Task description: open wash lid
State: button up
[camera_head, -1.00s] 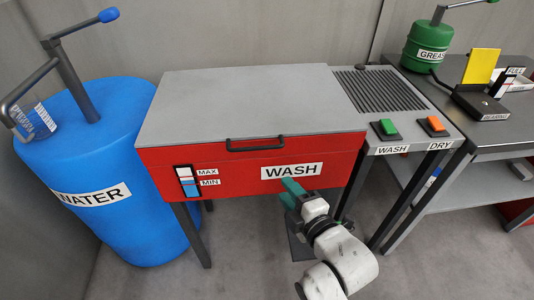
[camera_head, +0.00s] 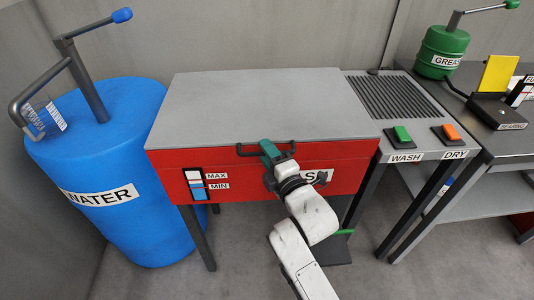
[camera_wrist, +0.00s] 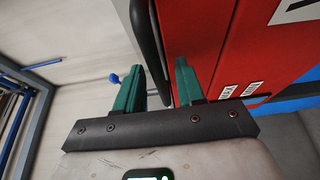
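The wash station is a red box (camera_head: 260,178) with a grey flat lid (camera_head: 255,100), which lies closed on top. A dark bar handle (camera_head: 248,151) sits at the front edge of the lid. My gripper (camera_head: 268,149) is at the middle of this handle, with its green fingers pointing at it. In the wrist view my gripper (camera_wrist: 160,66) is open, with a gap between the green fingers. The dark handle (camera_wrist: 148,42) runs between the two fingers there; whether either finger touches it cannot be told. My arm hides part of the WASH label.
A blue water barrel (camera_head: 105,165) with a crank stands left of the box. Right of it are a vent grille (camera_head: 390,95), a green wash button (camera_head: 402,134) and an orange dry button (camera_head: 450,132). A table with a green grease can (camera_head: 442,50) stands farther right.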

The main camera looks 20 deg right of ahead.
jog(key=shift+w, duration=0.25)
jog(key=shift+c, duration=0.4)
grip_shut()
